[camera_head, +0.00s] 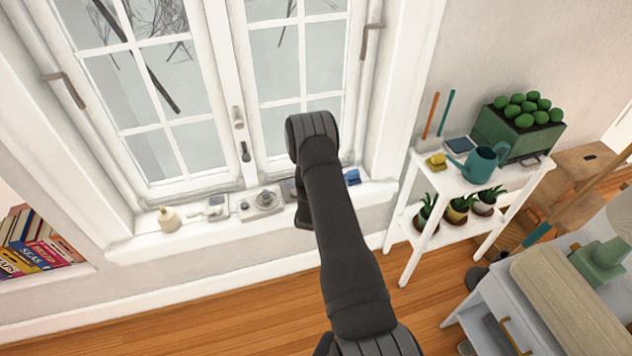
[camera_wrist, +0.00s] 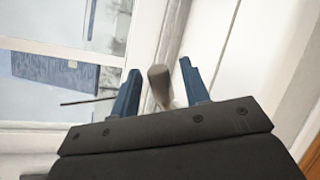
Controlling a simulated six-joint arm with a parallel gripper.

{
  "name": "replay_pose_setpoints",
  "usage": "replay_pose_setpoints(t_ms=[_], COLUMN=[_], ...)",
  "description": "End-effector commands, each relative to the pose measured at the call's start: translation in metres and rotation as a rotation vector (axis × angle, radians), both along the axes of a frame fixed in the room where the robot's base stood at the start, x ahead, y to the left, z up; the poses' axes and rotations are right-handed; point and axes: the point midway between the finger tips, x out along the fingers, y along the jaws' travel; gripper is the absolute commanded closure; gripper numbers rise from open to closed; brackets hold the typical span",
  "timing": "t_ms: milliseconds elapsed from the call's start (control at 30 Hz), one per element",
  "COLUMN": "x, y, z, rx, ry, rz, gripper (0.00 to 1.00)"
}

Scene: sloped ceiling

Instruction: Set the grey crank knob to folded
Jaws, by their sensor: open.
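In the wrist view, a grey-brown rounded knob (camera_wrist: 158,78) on a short stem stands between my two blue fingertips; it looks like the grey crank knob. My gripper (camera_wrist: 158,67) is open, with a gap visible on each side of the knob. I cannot tell how deep the knob sits between the fingers. In the head view my dark arm hides the gripper and that knob near the right part of the window sill (camera_head: 215,222). Whether the crank is folded or unfolded cannot be told.
A white plant shelf (camera_head: 418,158) stands to the right. The window frame (camera_head: 225,65) rises behind the sill.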

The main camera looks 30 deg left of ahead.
Motion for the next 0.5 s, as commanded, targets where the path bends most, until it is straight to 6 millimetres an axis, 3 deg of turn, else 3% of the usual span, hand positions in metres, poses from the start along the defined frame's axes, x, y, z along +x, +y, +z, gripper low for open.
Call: replay_pose_setpoints(t_ms=[367,500], x=[0.004,0.004], y=[0.0015,0.0014], z=[-0.0013,-0.0013], rx=[-0.001,0.0], ry=[0.001,0.0], rz=[0.0,0.0], gripper=[0.6,0.87])
